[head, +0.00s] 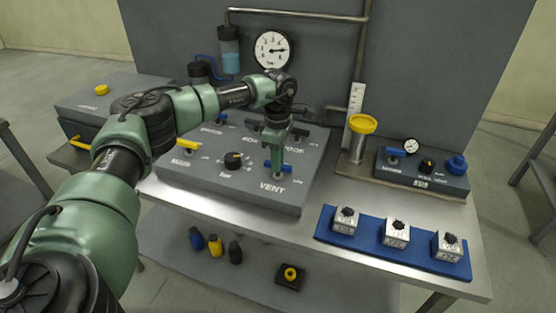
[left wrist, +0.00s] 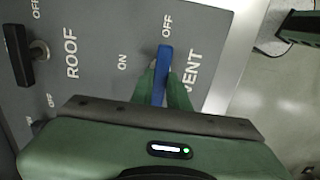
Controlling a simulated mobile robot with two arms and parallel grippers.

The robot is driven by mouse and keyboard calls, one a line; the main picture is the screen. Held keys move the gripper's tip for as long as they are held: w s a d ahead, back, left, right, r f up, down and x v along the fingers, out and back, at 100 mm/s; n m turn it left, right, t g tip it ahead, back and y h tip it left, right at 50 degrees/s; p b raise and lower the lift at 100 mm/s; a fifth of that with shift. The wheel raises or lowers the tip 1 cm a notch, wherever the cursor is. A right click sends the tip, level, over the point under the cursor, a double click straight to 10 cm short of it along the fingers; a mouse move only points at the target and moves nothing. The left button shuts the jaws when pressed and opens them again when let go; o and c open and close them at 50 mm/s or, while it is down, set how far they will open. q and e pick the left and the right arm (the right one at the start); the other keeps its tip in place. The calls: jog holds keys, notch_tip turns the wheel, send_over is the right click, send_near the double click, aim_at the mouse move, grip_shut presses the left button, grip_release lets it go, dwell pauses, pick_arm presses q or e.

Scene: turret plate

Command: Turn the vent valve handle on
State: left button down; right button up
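The vent valve handle (head: 285,168) is a blue lever above the VENT label on the large grey panel's front right. In the left wrist view, the blue handle (left wrist: 165,62) points to the OFF mark, with the ON mark off to its left. My left gripper (head: 276,160) reaches down over the handle. In the left wrist view, its two green fingers (left wrist: 163,92) lie close along both sides of the handle and appear shut on it. The gripper body hides the handle's near end. My right gripper is not in view.
A black ROOF handle (left wrist: 40,52) is beside the vent valve. The grey panel (head: 225,192) also has a black knob (head: 233,160). A blue tray (head: 420,260) with several metal blocks is at the front right. A yellow-topped cylinder (head: 361,130) stands behind it.

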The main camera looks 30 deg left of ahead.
pick_arm(q)
jog(key=shift+n, duration=0.4)
jog(key=n, duration=0.3)
jog(key=shift+n, duration=0.3)
jog(key=n, duration=0.9)
jog(key=shift+r, duration=0.1)
jog(key=shift+n+p, duration=0.4)
jog(key=shift+n, duration=1.9)
jog(key=shift+w, duration=0.1)
